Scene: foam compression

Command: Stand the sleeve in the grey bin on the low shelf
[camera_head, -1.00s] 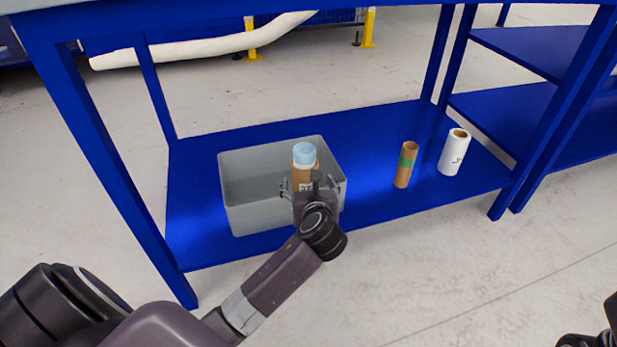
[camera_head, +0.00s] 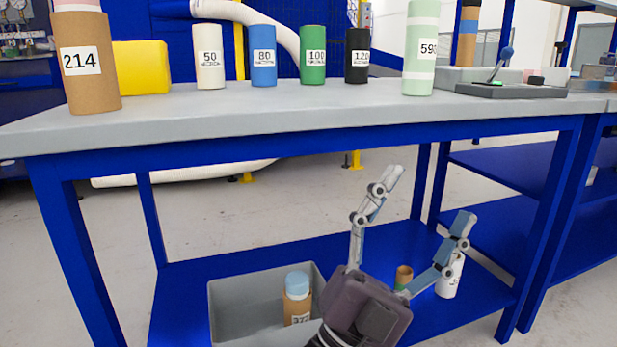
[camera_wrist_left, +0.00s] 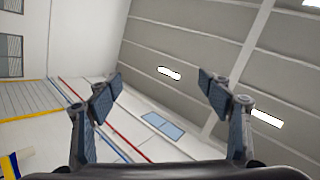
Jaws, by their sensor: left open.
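The sleeve (camera_head: 297,301) is a brown tube with a light blue top and a white label. It stands inside the grey bin (camera_head: 232,292) on the low blue shelf (camera_head: 184,291), and looks upright. The bin's front is cut off by the frame and partly hidden by my gripper. My left gripper (camera_head: 427,195) is open and empty, in front of the shelf and to the right of the sleeve, with its fingers spread upward. The left wrist view shows the open fingers (camera_wrist_left: 165,85) with only ceiling and wall beyond. My right gripper is out of view.
A brown roll with a green band (camera_head: 404,274) and a white roll (camera_head: 451,280) stand on the shelf to the right, partly behind my fingers.

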